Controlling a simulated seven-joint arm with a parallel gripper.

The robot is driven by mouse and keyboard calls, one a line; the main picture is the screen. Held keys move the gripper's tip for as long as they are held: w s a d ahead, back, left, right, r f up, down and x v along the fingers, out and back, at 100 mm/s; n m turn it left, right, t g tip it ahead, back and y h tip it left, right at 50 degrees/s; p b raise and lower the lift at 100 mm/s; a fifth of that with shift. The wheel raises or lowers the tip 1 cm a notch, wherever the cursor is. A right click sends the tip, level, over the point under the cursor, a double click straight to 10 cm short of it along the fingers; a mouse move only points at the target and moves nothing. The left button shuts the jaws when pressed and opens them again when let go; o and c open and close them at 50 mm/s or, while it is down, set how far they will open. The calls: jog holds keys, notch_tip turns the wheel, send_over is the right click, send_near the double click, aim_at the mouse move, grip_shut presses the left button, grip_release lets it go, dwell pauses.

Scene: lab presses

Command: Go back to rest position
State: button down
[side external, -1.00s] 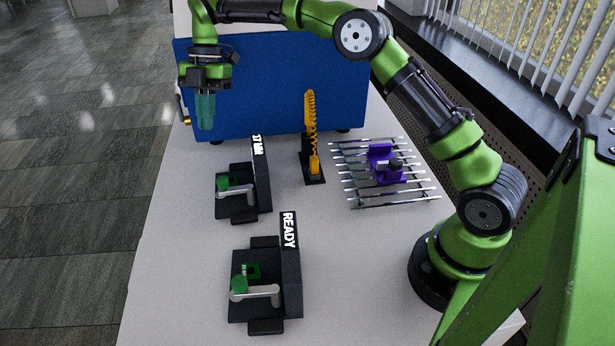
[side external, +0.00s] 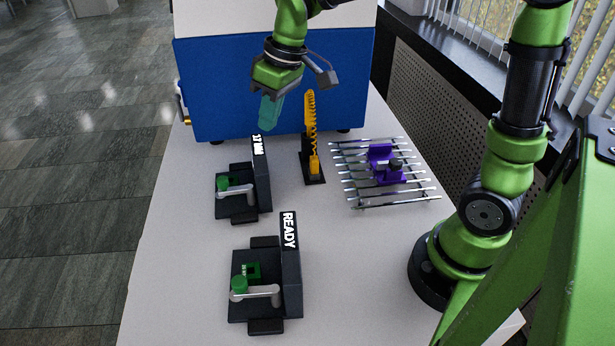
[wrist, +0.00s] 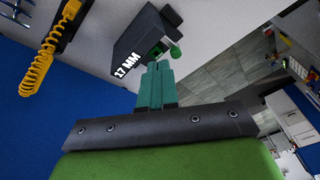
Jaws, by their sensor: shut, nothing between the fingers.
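My gripper (side external: 271,112) is in the air over the back of the table, in front of the blue box (side external: 225,105). Its teal fingers are shut together with nothing between them, pointing down and slightly tilted. In the wrist view the closed fingers (wrist: 158,86) show at the middle. The dark press marked 17 MM (side external: 240,190) stands below my gripper, apart from it; it also shows in the wrist view (wrist: 143,40). The press marked READY (side external: 270,290) stands nearer the camera. Both have a green knob and a grey lever.
A yellow coiled holder (side external: 311,135) stands upright right of my gripper. A metal rack (side external: 400,200) with a purple part (side external: 388,165) lies further right. The table's front middle is clear.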

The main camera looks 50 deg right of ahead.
jog(key=s+d+r+m+t, duration=0.2)
jog(key=s+m, duration=0.4)
jog(key=s, duration=0.8)
jog(key=shift+s+d+r+t, duration=0.2)
jog(key=shift+s+d+t, duration=0.25)
jog(key=shift+t, duration=0.85)
